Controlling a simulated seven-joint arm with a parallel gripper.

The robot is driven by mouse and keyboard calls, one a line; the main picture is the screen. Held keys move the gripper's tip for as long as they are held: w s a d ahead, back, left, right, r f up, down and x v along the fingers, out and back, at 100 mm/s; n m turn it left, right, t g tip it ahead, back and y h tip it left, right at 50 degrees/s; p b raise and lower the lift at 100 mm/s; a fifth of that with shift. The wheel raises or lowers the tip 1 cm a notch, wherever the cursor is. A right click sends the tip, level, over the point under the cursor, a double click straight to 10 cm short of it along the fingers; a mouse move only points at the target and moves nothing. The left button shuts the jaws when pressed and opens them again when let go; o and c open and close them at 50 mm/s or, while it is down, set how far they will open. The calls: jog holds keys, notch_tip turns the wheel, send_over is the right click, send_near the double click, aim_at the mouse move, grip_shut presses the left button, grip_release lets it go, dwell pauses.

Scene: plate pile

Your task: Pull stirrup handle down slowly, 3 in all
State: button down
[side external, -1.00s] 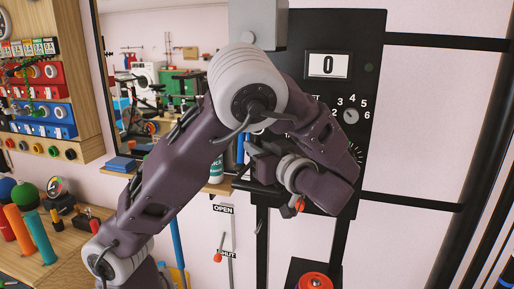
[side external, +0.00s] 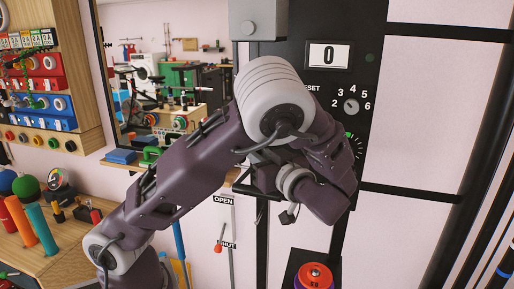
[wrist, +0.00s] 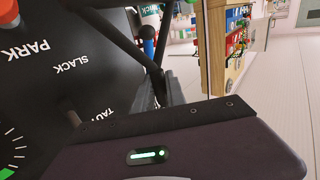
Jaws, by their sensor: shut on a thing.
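My gripper (side external: 264,178) is in front of the black panel, largely hidden behind my arm in the side external view. The counter (side external: 329,56) above reads 0.
The black panel (side external: 372,85) has a numbered dial (side external: 351,106) and a green-marked gauge, partly hidden by my arm. PARK and SLACK labels (wrist: 70,62) show in the wrist view. Red plates (side external: 316,274) lie below. A crowded workbench (side external: 75,238) stands at left.

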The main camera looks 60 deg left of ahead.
jog(key=shift+f, duration=1.55)
jog(key=shift+f, duration=2.35)
